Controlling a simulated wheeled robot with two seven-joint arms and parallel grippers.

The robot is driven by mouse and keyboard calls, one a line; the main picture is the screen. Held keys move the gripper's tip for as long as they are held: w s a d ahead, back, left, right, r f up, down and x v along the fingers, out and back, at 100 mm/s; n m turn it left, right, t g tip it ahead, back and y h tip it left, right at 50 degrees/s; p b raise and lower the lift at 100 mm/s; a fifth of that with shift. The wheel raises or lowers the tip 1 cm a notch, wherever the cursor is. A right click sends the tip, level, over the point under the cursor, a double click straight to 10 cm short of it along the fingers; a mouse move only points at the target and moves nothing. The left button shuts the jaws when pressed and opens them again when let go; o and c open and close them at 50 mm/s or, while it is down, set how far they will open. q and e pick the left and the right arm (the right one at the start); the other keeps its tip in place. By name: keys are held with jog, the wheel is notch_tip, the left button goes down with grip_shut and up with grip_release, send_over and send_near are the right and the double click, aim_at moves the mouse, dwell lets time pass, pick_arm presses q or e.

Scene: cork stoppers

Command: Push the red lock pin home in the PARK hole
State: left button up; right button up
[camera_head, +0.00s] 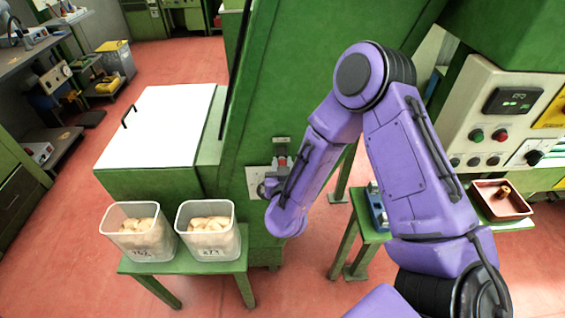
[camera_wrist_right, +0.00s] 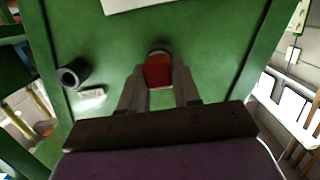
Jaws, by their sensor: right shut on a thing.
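The red lock pin (camera_wrist_right: 158,70) sits between the two fingers of my right gripper (camera_wrist_right: 160,88), which is shut on it. The pin's far end is at the green machine panel, and how deep it sits is hidden. In the head view the red pin (camera_head: 282,162) shows as a small patch beside my right gripper (camera_head: 272,187), at a pale plate (camera_head: 255,178) on the green machine. A dark round socket (camera_wrist_right: 73,76) with a small pale label (camera_wrist_right: 91,96) is left of the pin; the label is unreadable. My left gripper is not in view.
Two clear bins (camera_head: 138,231) (camera_head: 208,229) of corks stand on a green bench (camera_head: 185,262) left of my right gripper. A control panel (camera_head: 500,115) and a reddish tray (camera_head: 499,199) are at the right. Red floor is open at the left.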

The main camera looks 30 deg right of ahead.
jog(key=shift+s+a+r, duration=0.1)
jog(key=shift+s+a, duration=0.1)
jog(key=shift+s, duration=0.1)
jog(key=shift+s, duration=0.1)
jog(key=shift+f+v, duration=0.15)
jog(key=shift+v, duration=0.9)
jog(key=shift+f+v, duration=0.2)
jog(key=shift+v, duration=0.85)
jog(key=v, duration=0.4)
jog(key=shift+a+f, duration=0.1)
jog(key=shift+f, duration=0.25)
